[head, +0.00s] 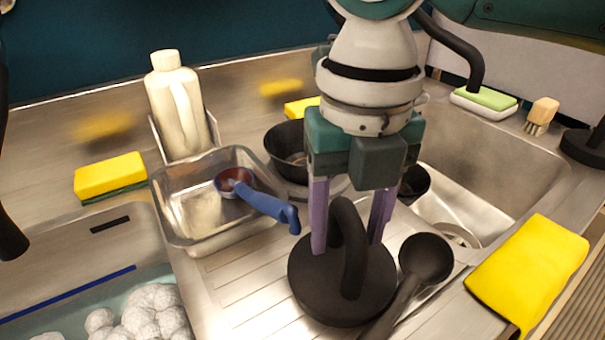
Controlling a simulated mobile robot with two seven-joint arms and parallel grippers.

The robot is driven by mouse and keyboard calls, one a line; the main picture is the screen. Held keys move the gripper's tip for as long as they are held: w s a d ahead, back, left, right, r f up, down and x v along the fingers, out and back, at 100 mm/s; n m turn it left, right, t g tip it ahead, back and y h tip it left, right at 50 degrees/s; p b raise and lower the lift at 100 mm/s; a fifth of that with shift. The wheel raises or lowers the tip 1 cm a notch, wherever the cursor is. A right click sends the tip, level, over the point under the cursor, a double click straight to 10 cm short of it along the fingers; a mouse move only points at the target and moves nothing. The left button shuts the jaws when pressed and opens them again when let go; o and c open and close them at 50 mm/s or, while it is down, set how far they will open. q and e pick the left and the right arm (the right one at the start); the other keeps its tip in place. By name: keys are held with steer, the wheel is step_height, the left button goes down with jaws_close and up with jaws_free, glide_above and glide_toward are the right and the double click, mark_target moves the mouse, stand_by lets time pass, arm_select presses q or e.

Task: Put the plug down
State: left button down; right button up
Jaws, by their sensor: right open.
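The plug (315,288) is a black disc with a tall loop handle. It lies flat on the ribbed metal draining board (240,308), left of the sink basin. My right gripper (348,243) points down over it. Its two purple fingers are apart, one on each side of the loop handle, with a visible gap to the handle. The fingertips are close to the disc; whether they touch it I cannot tell. My left gripper is not in view.
A black ladle (426,260) lies close against the plug's right side. A metal tray (170,228) with a blue-handled scoop (262,204) stands left. A black pan (285,143) is behind. A yellow cloth (530,270) hangs at the right. The basin (510,165) opens behind right.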

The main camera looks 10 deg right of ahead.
step_height(320, 180, down, 2)
steer(key=shift+c, duration=0.3)
jaws_close()
steer(key=shift+r, duration=0.1)
stand_by(0.3)
